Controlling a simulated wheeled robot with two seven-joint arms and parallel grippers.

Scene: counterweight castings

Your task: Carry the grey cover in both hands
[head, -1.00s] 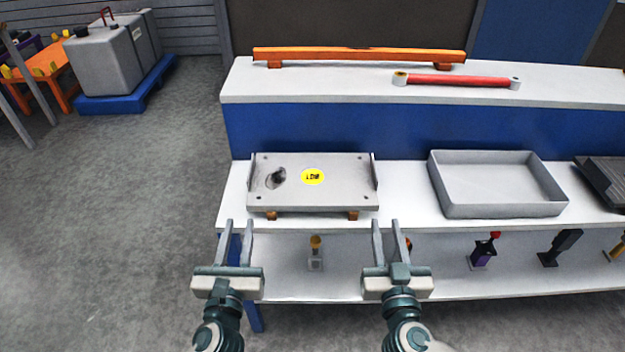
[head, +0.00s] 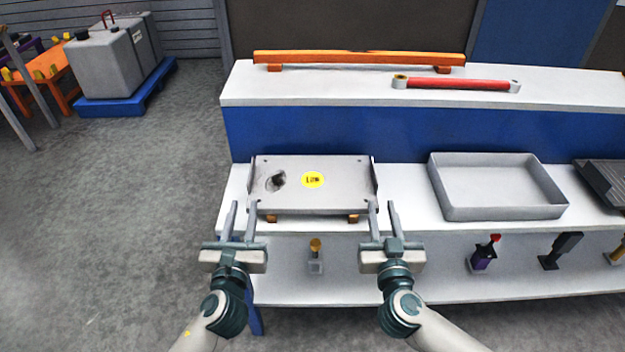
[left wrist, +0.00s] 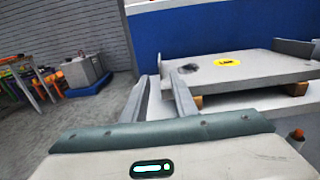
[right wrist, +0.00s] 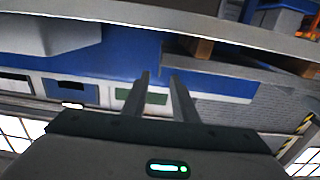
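The grey cover (head: 312,198) lies flat on wooden blocks on the white shelf, with a yellow label and a dark hole on top and raised flanges at its left and right ends. It also shows in the left wrist view (left wrist: 250,72). My left gripper (head: 243,207) is open and empty at the cover's front left corner. My right gripper (head: 382,207) is open and empty at the front right corner. In the head view I cannot tell whether either gripper's fingers touch the cover. The right wrist view shows the open fingers (right wrist: 160,80) from a turned angle.
A grey tray (head: 500,212) stands on the shelf to the right. An orange beam (head: 360,57) and a red cylinder (head: 455,84) lie on the upper ledge. Small tools stand on the lower shelf. Grey floor is free to the left.

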